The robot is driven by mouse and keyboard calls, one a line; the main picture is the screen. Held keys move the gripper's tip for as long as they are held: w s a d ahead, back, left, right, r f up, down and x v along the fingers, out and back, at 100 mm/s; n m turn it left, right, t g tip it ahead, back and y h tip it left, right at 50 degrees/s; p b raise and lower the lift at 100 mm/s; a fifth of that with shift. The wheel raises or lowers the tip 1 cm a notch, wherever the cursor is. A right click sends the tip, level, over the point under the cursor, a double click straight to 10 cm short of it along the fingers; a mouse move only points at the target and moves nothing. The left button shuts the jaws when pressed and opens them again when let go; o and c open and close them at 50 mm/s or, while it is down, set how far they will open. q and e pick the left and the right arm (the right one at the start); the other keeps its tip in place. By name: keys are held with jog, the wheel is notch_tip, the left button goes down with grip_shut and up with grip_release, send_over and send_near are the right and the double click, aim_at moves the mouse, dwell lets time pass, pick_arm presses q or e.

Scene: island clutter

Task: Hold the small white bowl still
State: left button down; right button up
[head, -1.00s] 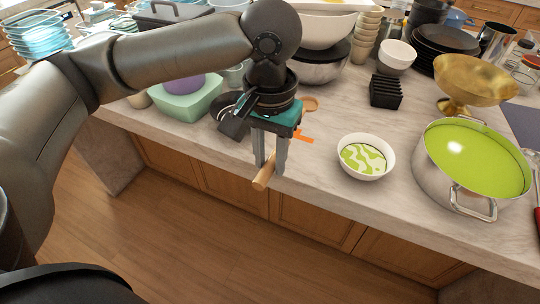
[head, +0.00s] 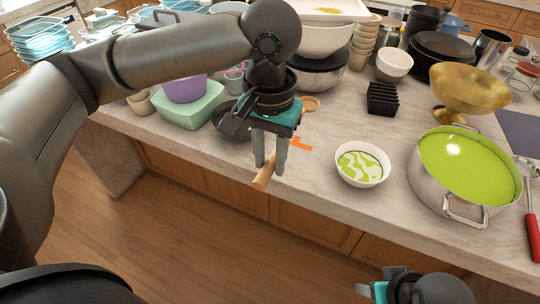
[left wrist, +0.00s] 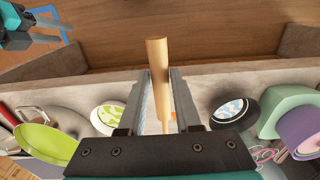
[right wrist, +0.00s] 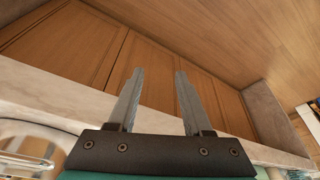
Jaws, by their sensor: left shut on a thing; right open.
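The small white bowl (head: 379,179), with green and white contents, stands upright on the counter near its front edge; it also shows in the left wrist view (left wrist: 100,125). My left gripper (head: 269,172) is left of the bowl, apart from it, at the counter's front edge. My right gripper (head: 364,289) is low in front of the counter, below the bowl in the picture. In the right wrist view its fingers (right wrist: 155,75) are apart and empty.
A steel pot (head: 432,192) with green contents stands right of the bowl. A gold footed bowl (head: 468,86) and a black rack (head: 382,98) stand behind. A dark pan (head: 232,126) is behind my left gripper. An orange mark (head: 301,144) lies on bare counter left of the bowl.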

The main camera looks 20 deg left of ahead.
jog(key=w+a+r+n+h, duration=0.1)
jog(key=w+a+r+n, duration=0.9)
jog(key=w+r+n, duration=0.2)
jog(key=shift+w+r+h, duration=0.4)
jog(key=shift+w+r, duration=0.35)
jog(key=shift+w, duration=0.5)
jog(key=shift+a, duration=0.1)
